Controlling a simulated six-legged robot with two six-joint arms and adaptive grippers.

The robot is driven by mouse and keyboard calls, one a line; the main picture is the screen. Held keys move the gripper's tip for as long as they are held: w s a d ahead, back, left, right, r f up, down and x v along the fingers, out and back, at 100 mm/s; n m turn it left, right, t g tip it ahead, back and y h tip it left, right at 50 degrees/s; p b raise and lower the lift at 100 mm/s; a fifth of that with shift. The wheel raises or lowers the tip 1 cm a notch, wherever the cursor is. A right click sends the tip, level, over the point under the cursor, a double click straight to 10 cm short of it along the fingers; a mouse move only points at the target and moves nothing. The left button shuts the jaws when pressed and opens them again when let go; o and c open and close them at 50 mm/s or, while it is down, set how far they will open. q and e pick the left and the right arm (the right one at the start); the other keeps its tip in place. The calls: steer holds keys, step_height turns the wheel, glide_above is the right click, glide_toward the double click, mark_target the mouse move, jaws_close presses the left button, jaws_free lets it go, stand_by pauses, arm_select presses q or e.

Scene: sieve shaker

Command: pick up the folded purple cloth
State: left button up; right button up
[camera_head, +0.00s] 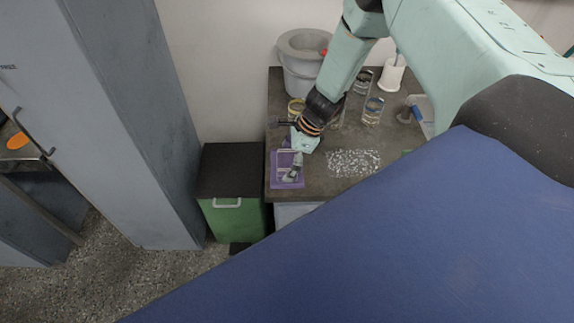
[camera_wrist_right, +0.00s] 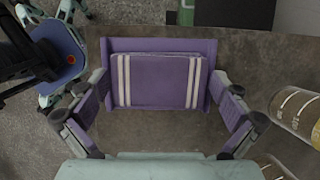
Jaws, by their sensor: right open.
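The folded purple cloth (camera_wrist_right: 158,82) has white stripes near its two ends. In the head view the purple cloth (camera_head: 279,181) is at the counter's left end, partly hidden by my gripper. My right gripper (camera_head: 292,174) is over the cloth. In the wrist view the right gripper (camera_wrist_right: 160,108) is open, with one finger on each side of the cloth. Whether the fingers touch it cannot be told. My left gripper is not in view.
A grey bucket (camera_head: 302,75) stands at the back. Glass cylinders (camera_head: 373,110) and a white holder (camera_head: 391,76) stand to the right. White granules (camera_head: 354,162) lie spread on the counter. A green bin (camera_head: 233,219) stands left of the counter, beside a tall grey cabinet (camera_head: 118,110).

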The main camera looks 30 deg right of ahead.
mark_target(287, 160)
steer(key=shift+s+a+r, duration=0.1)
steer(key=shift+r, duration=0.1)
steer(key=shift+c, duration=1)
steer(key=shift+a, duration=0.1)
steer(key=shift+c, duration=1.4)
steer(key=c, duration=0.3)
step_height(287, 160, up, 10)
steer(key=p, duration=0.3)
steer(key=shift+f, duration=0.25)
steer(key=shift+r+p, duration=0.2)
steer(key=shift+p, duration=0.1)
